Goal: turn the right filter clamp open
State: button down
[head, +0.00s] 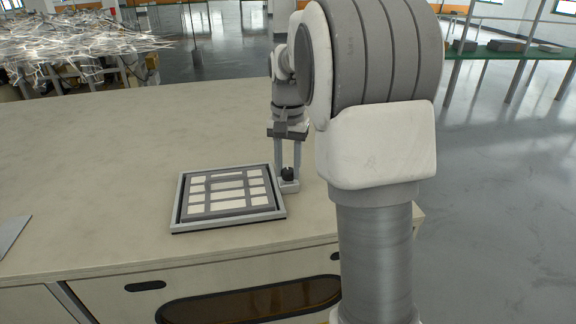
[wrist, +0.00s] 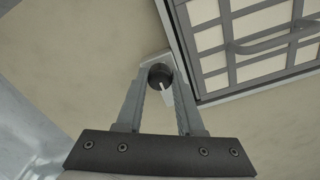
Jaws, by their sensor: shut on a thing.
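The right filter clamp (head: 288,173) is a dark round knob on a small light grey block, at the right side of the filter frame. In the wrist view the knob (wrist: 160,75) has a white mark on its top that points toward the gripper's base. My gripper (head: 288,170) points down over it, and its fingers (wrist: 160,80) are shut on the knob, one on each side. The filter (head: 228,190) is a flat panel of pale cells with grey bars, set in a grey frame (head: 180,187) on the table.
The pale table (head: 110,140) is largely clear around the filter. A flat grey piece (head: 12,235) lies at its left edge. A handle bar (wrist: 275,42) spans the filter in the wrist view. A tangle of shiny wires (head: 80,45) is at the back left.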

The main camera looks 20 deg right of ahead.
aim_at(288, 170)
jog(key=c, duration=0.5)
grip_release()
notch_tip(288, 170, up, 18)
jog(key=shift+f+p, duration=0.25)
jog(key=shift+p, duration=0.35)
